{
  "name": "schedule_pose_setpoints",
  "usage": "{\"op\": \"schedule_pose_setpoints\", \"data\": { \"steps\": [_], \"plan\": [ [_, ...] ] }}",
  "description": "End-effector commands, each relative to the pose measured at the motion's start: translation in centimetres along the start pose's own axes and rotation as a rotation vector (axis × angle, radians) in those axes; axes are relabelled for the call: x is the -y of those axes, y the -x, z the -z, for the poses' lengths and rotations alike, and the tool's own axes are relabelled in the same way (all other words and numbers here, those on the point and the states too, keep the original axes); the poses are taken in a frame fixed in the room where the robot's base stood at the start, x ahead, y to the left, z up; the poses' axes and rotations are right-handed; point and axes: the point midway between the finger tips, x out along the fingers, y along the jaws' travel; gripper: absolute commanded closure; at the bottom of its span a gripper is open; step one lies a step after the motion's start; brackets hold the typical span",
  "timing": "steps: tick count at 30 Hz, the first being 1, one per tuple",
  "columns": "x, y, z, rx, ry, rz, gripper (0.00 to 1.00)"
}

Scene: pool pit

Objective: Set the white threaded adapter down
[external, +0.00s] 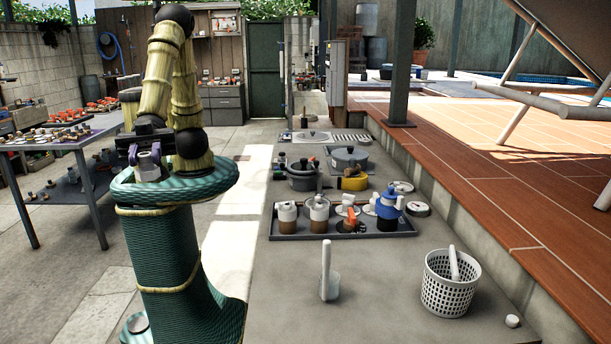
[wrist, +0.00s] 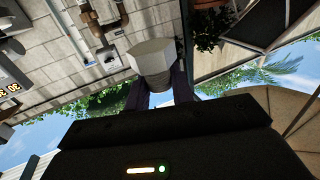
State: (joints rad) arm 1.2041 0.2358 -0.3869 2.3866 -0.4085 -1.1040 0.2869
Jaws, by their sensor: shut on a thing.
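The white threaded adapter (wrist: 152,54) sits between the fingers of my gripper (wrist: 160,88) in the wrist view. Its wide faceted head points away from the palm, and the narrower part is between the fingers. In the external view my gripper (external: 146,151) is at the left, with the greyish-white adapter (external: 148,172) below its jaws. It is close above the top of my own green column. I cannot tell whether they touch. My gripper is shut on the adapter, and the fingers hide part of it.
A grey counter (external: 385,305) runs to my right. It bears a dark tray (external: 400,230) of jars and pump parts, a white scoop (external: 329,280) and a white basket (external: 450,285). A table (external: 88,138) with small parts stands at the left.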

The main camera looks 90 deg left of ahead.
Motion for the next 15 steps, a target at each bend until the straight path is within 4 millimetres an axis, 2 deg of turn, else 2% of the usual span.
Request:
{"op": "schedule_pose_setpoints", "data": {
  "steps": [1, 6, 15],
  "plan": [
    [1.0, -1.4, -1.1, 0.005, 0.0, 0.044, 0.99],
    [4.7, -5.0, -4.1, 0.004, -0.002, 0.202, 0.99],
    [11.1, -9.7, -10.3, 0.002, -0.005, 0.481, 0.99]
  ]
}}
